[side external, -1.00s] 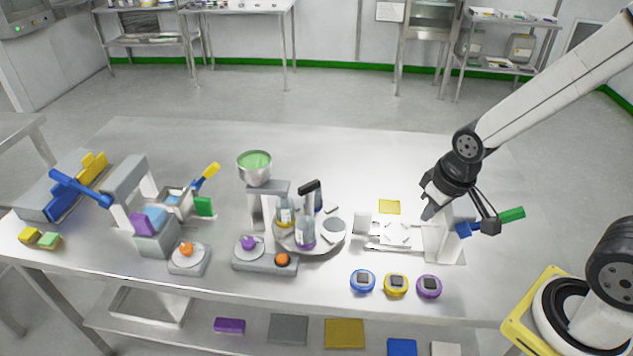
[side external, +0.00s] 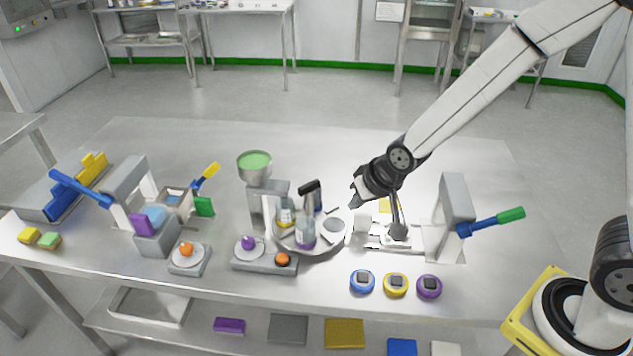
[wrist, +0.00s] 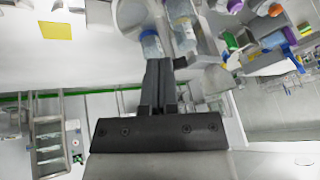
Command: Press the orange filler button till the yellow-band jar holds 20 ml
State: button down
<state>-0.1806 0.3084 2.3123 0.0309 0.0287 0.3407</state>
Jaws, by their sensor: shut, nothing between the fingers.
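The filler (side external: 255,207) has a hopper of green material on top. Its base (side external: 245,264) carries an orange button (side external: 282,259) and a purple knob (side external: 248,243). The yellow-band jar (side external: 286,217) stands on the round turntable (side external: 324,243) close beside the filler's column; its fill level is too small to read. My gripper (side external: 357,189) is shut and empty, in the air to the right of the turntable and apart from the orange button. In the wrist view my shut fingers (wrist: 160,78) point toward the jars.
A white plate fixture with a grey upright (side external: 455,215) and green-ended lever stands right of the turntable. Blue, yellow and purple round pads (side external: 396,284) lie at the front. A second orange knob (side external: 186,249) sits on a separate stand at left. The back of the table is clear.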

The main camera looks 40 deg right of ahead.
aim_at(285, 259)
jog(key=w+a+f+m+t+y, duration=0.2)
jog(key=w+a, duration=0.6)
jog(key=a, duration=0.4)
notch_tip(285, 259, down, 2)
jog(key=shift+w+a+f+m+t, duration=0.2)
jog(key=shift+w+m+t, duration=0.15)
jog(key=shift+t, duration=0.25)
jog(key=shift+f, duration=0.15)
jog(key=shift+f, duration=4.25)
jog(key=shift+f, duration=0.9)
jog(key=shift+r, duration=0.9)
jog(key=shift+r, duration=0.15)
